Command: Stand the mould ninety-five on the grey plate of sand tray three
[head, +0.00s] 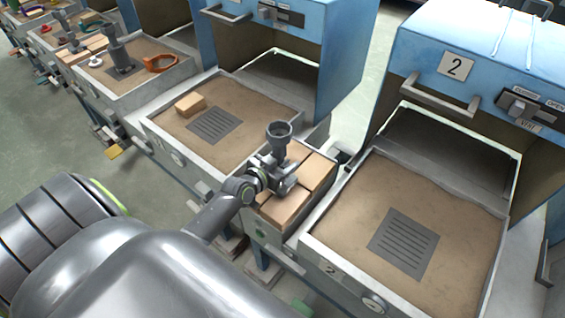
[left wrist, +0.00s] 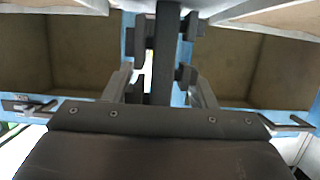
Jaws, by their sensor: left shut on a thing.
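My left gripper (head: 272,170) is shut on a dark grey mould (head: 279,132) with a round cup on top. It holds the mould roughly upright over a block of tan bricks between two sand trays. In the left wrist view the mould (left wrist: 166,50) shows as a dark upright bar between the fingers (left wrist: 163,72). No number is legible on it. The middle sand tray (head: 245,163) has a bare grey slotted plate (head: 214,125); its number is not legible. The near sand tray (head: 330,262), marked 2, has a bare grey plate (head: 403,243). My right gripper is not in view.
Tan bricks (head: 318,170) lie beneath the held mould. Blue furnaces, one marked 2 (head: 456,66), rise behind the trays. A farther tray holds another grey mould (head: 118,55) and an orange ring (head: 160,63).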

